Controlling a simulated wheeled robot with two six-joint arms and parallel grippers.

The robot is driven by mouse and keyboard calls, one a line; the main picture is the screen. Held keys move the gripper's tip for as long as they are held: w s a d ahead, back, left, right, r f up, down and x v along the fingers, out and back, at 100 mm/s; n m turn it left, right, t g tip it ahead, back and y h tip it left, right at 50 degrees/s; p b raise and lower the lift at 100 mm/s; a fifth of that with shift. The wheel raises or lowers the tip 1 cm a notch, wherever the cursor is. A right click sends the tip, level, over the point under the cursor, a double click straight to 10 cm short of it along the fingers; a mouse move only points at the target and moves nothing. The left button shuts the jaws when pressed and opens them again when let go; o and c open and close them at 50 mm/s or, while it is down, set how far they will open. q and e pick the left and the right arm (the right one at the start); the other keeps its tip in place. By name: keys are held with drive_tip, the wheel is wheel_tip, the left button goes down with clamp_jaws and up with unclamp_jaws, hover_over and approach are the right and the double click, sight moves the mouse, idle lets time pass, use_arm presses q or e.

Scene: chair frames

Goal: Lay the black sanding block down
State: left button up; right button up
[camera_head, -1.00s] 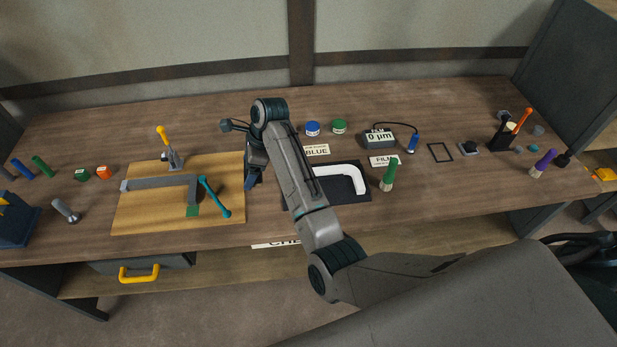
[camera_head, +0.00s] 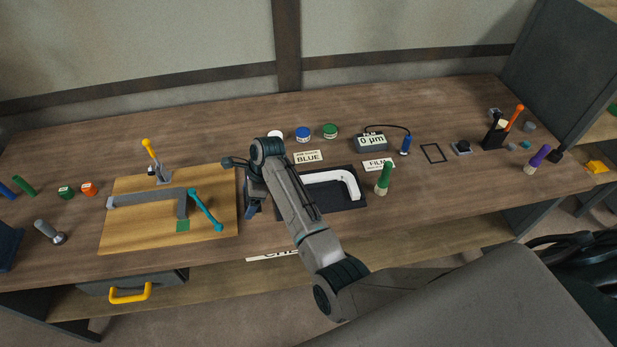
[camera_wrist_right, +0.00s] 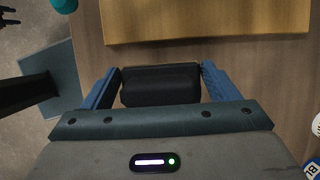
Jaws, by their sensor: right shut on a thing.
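My right gripper (camera_head: 250,211) hangs over the bench, by the right edge of the wooden board (camera_head: 125,238). In the right wrist view it (camera_wrist_right: 160,88) is shut on the black sanding block (camera_wrist_right: 160,84), which sits between the two blue fingers. The block lies crosswise, with brown bench wood around it and the board's edge beyond. In the head view the block is mostly hidden by my wrist and arm. Whether it touches the bench I cannot tell. My left gripper is not in view.
To the right are a dark mat (camera_head: 352,205) with a white frame piece (camera_head: 350,182) and a green-handled tool (camera_head: 383,180). Lidded pots (camera_head: 303,134) stand behind.

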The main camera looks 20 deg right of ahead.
drive_tip(key=shift+a+f, duration=0.1)
drive_tip(key=shift+f, duration=0.05)
drive_tip(key=shift+f, duration=0.55)
drive_tip(key=shift+f+b, duration=0.55)
drive_tip(key=shift+f, duration=0.7)
drive_tip(key=o, duration=0.9)
drive_tip(key=b+v, duration=0.2)
drive_tip(key=v, duration=0.8)
drive_tip(key=shift+r+b, duration=0.35)
drive_tip(key=shift+r, duration=0.05)
